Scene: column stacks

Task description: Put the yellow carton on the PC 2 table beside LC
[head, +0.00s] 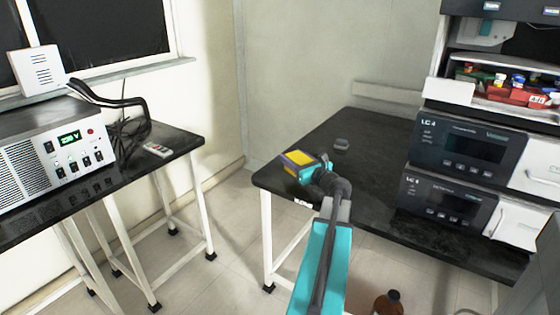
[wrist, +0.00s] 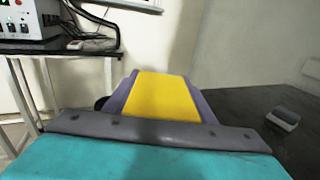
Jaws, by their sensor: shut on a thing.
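My gripper (head: 316,174) is at the end of my teal arm, over the left part of the black table (head: 357,199) that bears the LC stack. It is shut on the yellow carton (head: 299,158), which has purple sides. The carton also shows in the wrist view (wrist: 162,97), just beyond the gripper's grey edge. The LC units (head: 457,147) stand stacked on the right side of the table. I cannot tell whether the carton touches the tabletop, since its underside is hidden.
A small grey object (head: 342,144) lies on the table behind the carton; it also shows in the wrist view (wrist: 284,118). Bare tabletop lies between it and the LC units. Another table (head: 178,143) at left bears a power supply (head: 50,150). A brown bottle (head: 389,303) stands below, near my arm.

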